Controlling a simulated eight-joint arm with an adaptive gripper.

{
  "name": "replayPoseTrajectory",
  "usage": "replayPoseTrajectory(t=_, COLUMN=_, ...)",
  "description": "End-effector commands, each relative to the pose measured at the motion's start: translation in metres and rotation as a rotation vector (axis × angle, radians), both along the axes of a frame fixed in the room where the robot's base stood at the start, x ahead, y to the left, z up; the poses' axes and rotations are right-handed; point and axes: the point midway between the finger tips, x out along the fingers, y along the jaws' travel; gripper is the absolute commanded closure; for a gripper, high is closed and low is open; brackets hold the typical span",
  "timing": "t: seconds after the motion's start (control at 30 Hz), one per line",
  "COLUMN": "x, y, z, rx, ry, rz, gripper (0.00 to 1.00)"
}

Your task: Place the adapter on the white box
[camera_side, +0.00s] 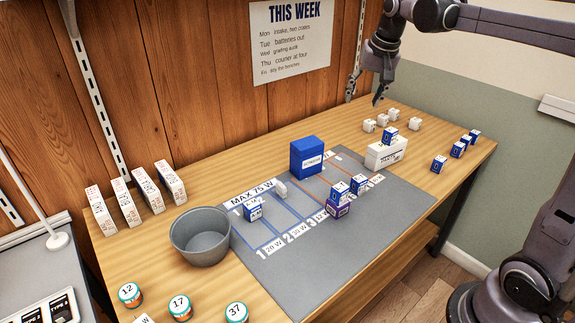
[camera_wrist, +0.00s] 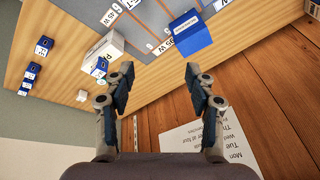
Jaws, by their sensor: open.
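A white box (camera_side: 380,157) with dark print lies on the table right of the grey mat; it also shows in the wrist view (camera_wrist: 105,45). A small blue-and-white block (camera_side: 390,136) sits on or against its far end; I cannot tell which. Several small white cubes (camera_side: 382,120) stand loose behind the box, and one shows in the wrist view (camera_wrist: 82,96). I cannot tell which small piece is the adapter. My gripper (camera_side: 366,95) is open and empty, high above the table's far edge; its two fingers are wide apart in the wrist view (camera_wrist: 159,72).
A tall blue box (camera_side: 307,158) stands on the mat's far edge. Blue blocks stand on the mat (camera_side: 358,184) and at the table's right edge (camera_side: 457,150). A grey bowl (camera_side: 200,238) and a row of white boxes (camera_side: 135,195) are at left. A wooden wall rises behind.

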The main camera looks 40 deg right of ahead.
Motion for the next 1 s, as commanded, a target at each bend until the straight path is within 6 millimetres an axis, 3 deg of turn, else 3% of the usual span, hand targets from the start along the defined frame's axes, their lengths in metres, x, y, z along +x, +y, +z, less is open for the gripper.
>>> replayPoseTrajectory(t=0.03, x=-0.013, y=0.018, z=-0.002, rx=-0.016, ry=-0.016, rz=0.055, gripper=0.44)
replayPoseTrajectory(t=0.2, x=-0.052, y=0.065, z=-0.016, rx=-0.073, ry=-0.076, rz=0.231, gripper=0.44)
replayPoseTrajectory(t=0.5, x=-0.127, y=0.128, z=-0.068, rx=-0.179, ry=-0.186, rz=0.527, gripper=0.44)
replayPoseTrajectory(t=0.7, x=-0.160, y=0.150, z=-0.101, rx=-0.231, ry=-0.241, rz=0.660, gripper=0.44)
replayPoseTrajectory(t=1.0, x=-0.170, y=0.156, z=-0.113, rx=-0.250, ry=-0.260, rz=0.705, gripper=0.44)
